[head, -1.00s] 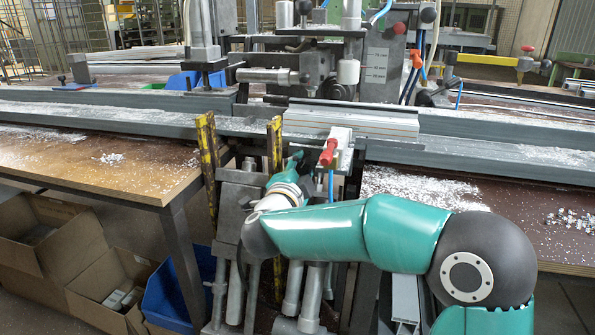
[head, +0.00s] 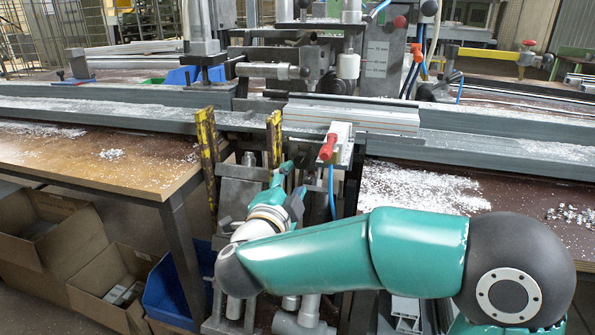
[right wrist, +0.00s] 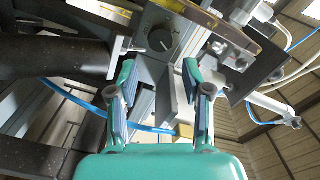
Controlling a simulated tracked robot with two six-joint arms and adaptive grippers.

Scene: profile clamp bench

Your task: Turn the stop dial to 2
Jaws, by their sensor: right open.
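The stop dial (right wrist: 161,40) shows in the right wrist view as a dark round knob with a pale pointer line on a dark block. Its numbers are too small to read, so I cannot tell its setting. I cannot make the dial out in the head view. My right gripper (right wrist: 158,72) is open and empty, its two fingers apart below the dial in that picture and not touching it. In the head view the right gripper (head: 288,182) is in front of the clamp bench, below the red-handled lever. My left gripper is not in view.
The red lever (head: 328,147) and a blue hose (head: 331,190) are close to the right gripper. Yellow-black posts (head: 207,155) stand to its left. A light metal profile (head: 350,116) lies along the bench. Cardboard boxes (head: 105,290) and a blue bin (head: 172,290) are on the floor.

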